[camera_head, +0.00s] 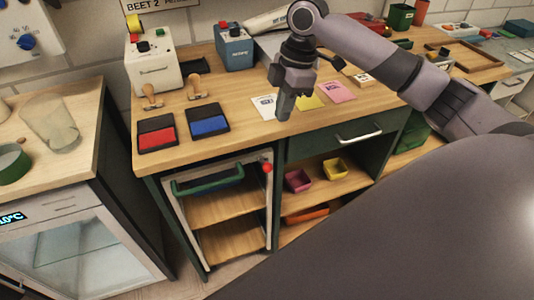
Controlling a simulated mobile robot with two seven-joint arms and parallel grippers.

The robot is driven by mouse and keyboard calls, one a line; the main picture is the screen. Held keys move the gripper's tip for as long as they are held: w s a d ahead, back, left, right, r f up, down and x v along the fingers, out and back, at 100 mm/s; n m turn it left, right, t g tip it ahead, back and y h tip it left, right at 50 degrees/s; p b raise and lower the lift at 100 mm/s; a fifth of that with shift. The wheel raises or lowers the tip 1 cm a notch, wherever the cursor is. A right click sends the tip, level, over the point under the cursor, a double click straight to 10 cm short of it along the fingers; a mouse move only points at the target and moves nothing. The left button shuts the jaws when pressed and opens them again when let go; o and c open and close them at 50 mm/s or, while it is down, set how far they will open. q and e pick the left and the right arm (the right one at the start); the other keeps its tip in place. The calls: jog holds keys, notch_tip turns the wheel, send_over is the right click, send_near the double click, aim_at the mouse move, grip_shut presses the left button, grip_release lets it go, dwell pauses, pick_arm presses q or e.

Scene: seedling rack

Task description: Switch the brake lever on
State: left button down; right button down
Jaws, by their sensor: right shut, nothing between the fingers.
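A lever with a red ball knob (267,167), which looks like the brake lever, sits at the upper right corner of a pale-framed rack (178,210). The rack stands in the bay under the wooden bench and has a green handle bar (208,182) and wooden shelves. I cannot tell from this view whether the lever is on or off. My right gripper (284,112) is shut and empty. It points down over the bench top near the front edge, above and slightly right of the red knob and apart from it. My left gripper is not in view.
On the bench (240,140) are a red pad (158,131), a blue pad (208,121), two wooden stamps and coloured cards. A drawer with a metal handle (358,133) and pink and yellow bins are right of the rack. A glass-door cabinet (85,250) stands left.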

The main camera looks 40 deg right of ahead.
aim_at(269, 164)
jog(key=a+f, duration=0.1)
jog(key=f, duration=0.8)
jog(key=a+f, duration=0.1)
jog(key=f, duration=0.3)
jog(key=shift+w+a+f, duration=0.35)
jog(key=shift+f, duration=0.05)
